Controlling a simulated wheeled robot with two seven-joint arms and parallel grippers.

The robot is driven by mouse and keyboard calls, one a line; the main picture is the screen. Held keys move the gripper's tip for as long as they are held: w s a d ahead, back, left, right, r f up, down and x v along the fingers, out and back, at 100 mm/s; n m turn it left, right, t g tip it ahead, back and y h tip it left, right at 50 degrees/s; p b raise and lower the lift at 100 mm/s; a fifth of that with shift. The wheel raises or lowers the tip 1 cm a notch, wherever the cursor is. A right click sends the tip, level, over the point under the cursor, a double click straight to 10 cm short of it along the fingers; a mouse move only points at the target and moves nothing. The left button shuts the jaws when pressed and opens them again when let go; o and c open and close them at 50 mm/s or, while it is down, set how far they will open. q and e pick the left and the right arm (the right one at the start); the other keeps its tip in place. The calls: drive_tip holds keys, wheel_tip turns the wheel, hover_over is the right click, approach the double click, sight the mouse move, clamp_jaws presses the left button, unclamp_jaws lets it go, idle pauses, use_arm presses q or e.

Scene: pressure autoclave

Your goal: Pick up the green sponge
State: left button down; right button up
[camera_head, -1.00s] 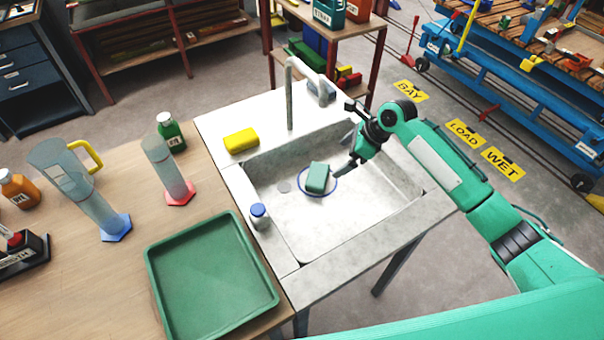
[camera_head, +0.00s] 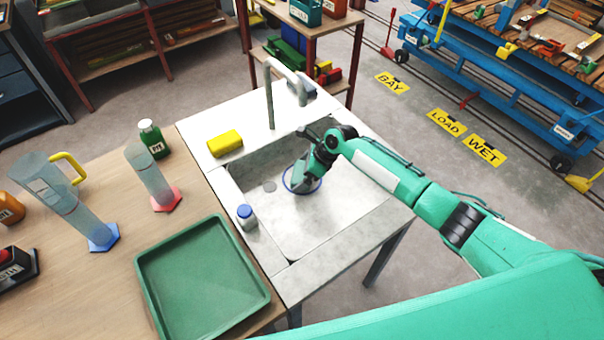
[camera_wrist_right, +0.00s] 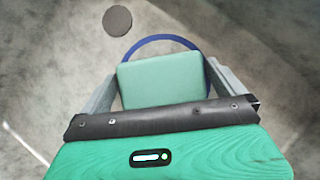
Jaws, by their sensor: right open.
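The green sponge (camera_wrist_right: 163,78) lies in the sink basin (camera_head: 300,225), on a blue-rimmed round dish (camera_head: 318,186). In the right wrist view the sponge sits between the two grey fingers of my open right gripper (camera_wrist_right: 160,88), one finger on each side. I cannot tell whether the fingers touch it. In the head view my right gripper (camera_head: 299,181) is down over the dish and hides most or all of the sponge. My left gripper is not in view.
The faucet (camera_head: 269,95) rises behind the basin. A green tray (camera_head: 203,275), cylinders and bottles are on the wooden table at left. The front of the basin is clear.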

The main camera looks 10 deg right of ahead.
drive_tip(key=shift+f, duration=0.15)
drive_tip(key=c, duration=0.7)
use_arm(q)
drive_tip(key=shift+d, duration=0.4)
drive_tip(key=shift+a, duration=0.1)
use_arm(e)
drive_tip(key=shift+r, duration=0.4)
drive_tip(key=s+d, duration=0.1)
drive_tip(key=d, duration=0.1)
drive_tip(key=s+d+b, duration=0.1)
drive_tip(key=d, duration=0.3)
drive_tip(key=shift+s+d+b, duration=0.4)
drive_tip(key=shift+s+d+r, duration=0.1)
drive_tip(key=shift+d+r, duration=0.25)
drive_tip(key=shift+r, duration=0.25)
use_arm(q)
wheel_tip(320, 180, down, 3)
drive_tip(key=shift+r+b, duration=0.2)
drive_tip(key=shift+b, duration=0.2)
use_arm(e)
wheel_tip(320, 180, up, 13)
drive_tip(key=shift+a+r, duration=0.1)
